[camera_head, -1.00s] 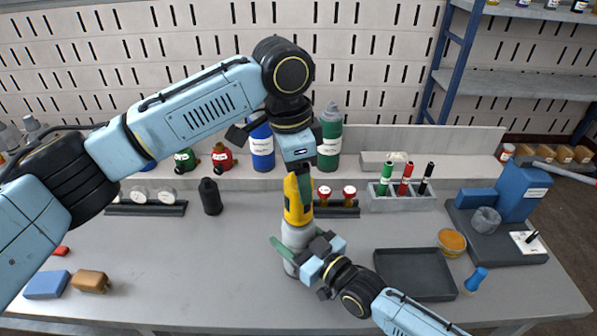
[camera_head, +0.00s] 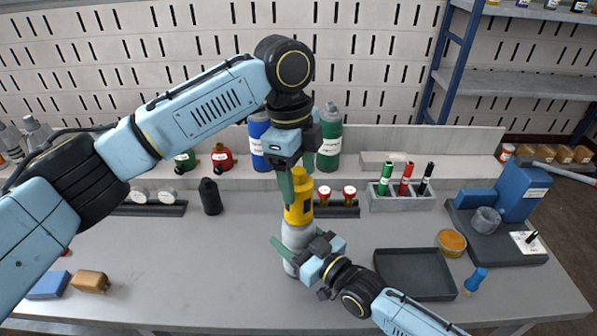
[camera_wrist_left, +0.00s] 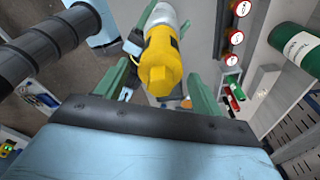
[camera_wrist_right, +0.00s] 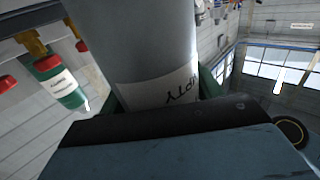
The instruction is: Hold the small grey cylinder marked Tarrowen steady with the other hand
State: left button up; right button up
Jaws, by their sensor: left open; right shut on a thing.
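A grey cylinder (camera_head: 297,236) with a yellow top (camera_head: 299,210) stands upright on the bench near the middle. My right gripper (camera_head: 292,249) is shut around its grey body from the right. The right wrist view shows the grey body (camera_wrist_right: 150,45) close up, with a white label (camera_wrist_right: 160,92). The label's dark lettering is only partly visible, and I cannot read Tarrowen on it. My left gripper (camera_head: 297,179) is open and points down at the yellow top. In the left wrist view its green fingers stand apart on either side of the yellow top (camera_wrist_left: 160,62).
Behind stand a blue bottle (camera_head: 259,143) and a green bottle (camera_head: 329,143). A pen holder (camera_head: 402,202) and a dark tray (camera_head: 414,274) are to the right. A black bottle (camera_head: 210,197) stands to the left. The bench left of the cylinder is mostly clear.

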pick_arm(q)
jog(key=shift+m, duration=0.5)
jog(key=m, duration=0.5)
jog(key=shift+m+g, duration=0.3)
jog(key=shift+y, duration=0.3)
jog(key=shift+m, duration=0.3)
jog(key=m, duration=0.5)
jog(key=shift+m+y, duration=0.3)
jog(key=shift+m, duration=0.1)
jog(key=shift+f, duration=0.15)
jog(key=shift+f, duration=1.15)
